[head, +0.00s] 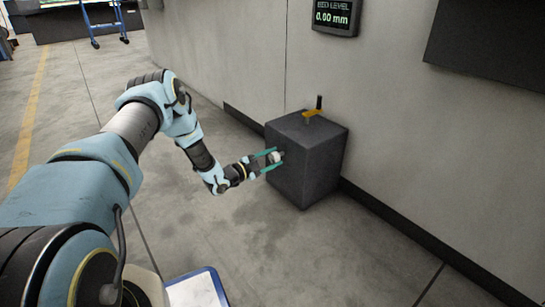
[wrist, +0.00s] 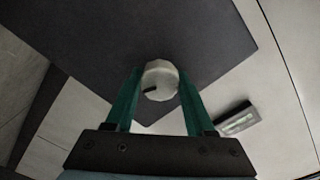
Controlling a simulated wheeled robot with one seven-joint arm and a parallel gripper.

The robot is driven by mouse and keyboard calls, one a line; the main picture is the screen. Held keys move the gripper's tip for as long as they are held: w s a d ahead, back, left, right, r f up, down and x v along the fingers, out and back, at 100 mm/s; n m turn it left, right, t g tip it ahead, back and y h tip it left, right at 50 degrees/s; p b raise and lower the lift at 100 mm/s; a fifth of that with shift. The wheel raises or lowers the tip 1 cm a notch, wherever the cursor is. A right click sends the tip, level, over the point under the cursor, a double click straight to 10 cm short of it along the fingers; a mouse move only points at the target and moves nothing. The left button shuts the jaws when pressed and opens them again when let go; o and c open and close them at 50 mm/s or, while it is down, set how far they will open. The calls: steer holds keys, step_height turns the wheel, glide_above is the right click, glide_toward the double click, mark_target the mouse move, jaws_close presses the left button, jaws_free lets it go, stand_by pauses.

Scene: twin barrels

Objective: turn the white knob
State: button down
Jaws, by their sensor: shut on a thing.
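The white knob (head: 275,157) sits on the left side face of a dark grey box (head: 313,172) on the floor. In the wrist view the knob (wrist: 160,80) is round and whitish, with a dark mark toward its left side. My gripper (head: 271,157) reaches the knob from the left. Its two green fingers (wrist: 158,88) lie on either side of the knob and are shut on it. The fingers hide part of the knob's edges in the wrist view.
A yellow crank with a black handle (head: 314,109) stands on top of the box. A display reading "BED LEVEL 0.00 mm" (head: 333,17) hangs on the grey wall (head: 240,50) behind. A blue-edged white panel (head: 197,290) is at the bottom. The floor left of the box is clear.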

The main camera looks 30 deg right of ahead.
steer(key=m+p, duration=0.1)
steer(key=m, duration=0.2)
steer(key=shift+m, duration=0.3)
steer(key=m+p, duration=0.1)
steer(key=m, duration=0.3)
steer(key=shift+s, duration=0.1)
steer(key=m+p, duration=0.1)
steer(key=m, duration=0.2)
steer(key=shift+m, duration=0.4)
steer(key=shift+f+m+t+p, duration=0.1)
steer(key=shift+m+t+p, duration=0.35)
steer(key=shift+m, duration=1.25)
steer(key=shift+c, duration=1.3)
jaws_free()
steer(key=p+v, duration=0.4)
steer(key=v, duration=0.6)
steer(key=shift+a, duration=0.4)
